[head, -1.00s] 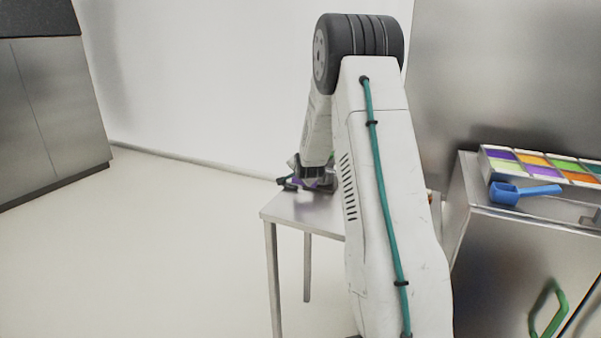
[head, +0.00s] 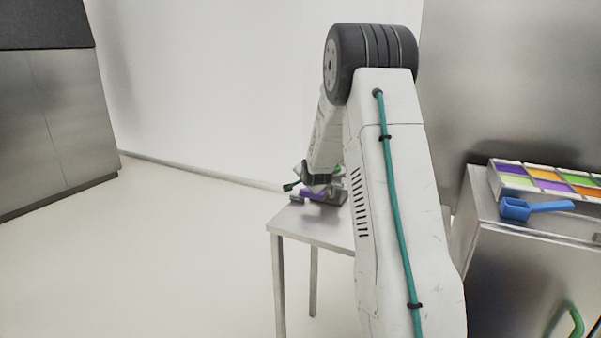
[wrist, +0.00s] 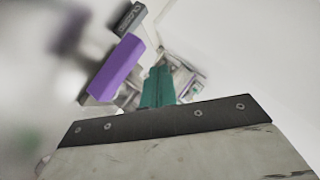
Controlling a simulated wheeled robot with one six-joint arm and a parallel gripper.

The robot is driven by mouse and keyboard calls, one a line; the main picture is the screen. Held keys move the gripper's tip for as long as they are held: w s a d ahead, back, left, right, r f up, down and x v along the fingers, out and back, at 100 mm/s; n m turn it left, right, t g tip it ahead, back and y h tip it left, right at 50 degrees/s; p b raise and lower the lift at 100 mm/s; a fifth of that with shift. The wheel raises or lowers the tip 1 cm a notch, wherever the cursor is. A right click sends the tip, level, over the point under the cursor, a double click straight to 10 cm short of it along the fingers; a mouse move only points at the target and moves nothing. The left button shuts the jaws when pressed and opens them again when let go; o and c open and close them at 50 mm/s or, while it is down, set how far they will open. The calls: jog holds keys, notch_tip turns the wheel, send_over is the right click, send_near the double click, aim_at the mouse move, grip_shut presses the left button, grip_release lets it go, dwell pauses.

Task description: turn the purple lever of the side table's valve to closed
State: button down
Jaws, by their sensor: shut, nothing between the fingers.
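The purple lever (head: 313,196) shows on the side table (head: 312,228) in the head view, partly hidden by my arm. In the wrist view the purple lever (wrist: 117,69) lies slanted at the upper left, with a dark tag bearing blurred lettering (wrist: 131,18) at its far end. My gripper (head: 316,182) is over the table right by the lever. In the wrist view its teal fingers (wrist: 158,88) are together with nothing between them, just right of the lever. I cannot tell whether they touch it. The valve body behind the fingers is mostly hidden.
A steel cabinet at the right (head: 480,258) carries a tray of coloured compartments (head: 545,180) and a blue scoop (head: 535,208). The floor left of the side table is clear.

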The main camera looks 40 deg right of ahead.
jog(key=s+a+r, duration=0.2)
jog(key=a+r, duration=0.4)
jog(key=r, duration=0.2)
jog(key=shift+s+a+r, duration=0.3)
jog(key=shift+s+r, duration=0.05)
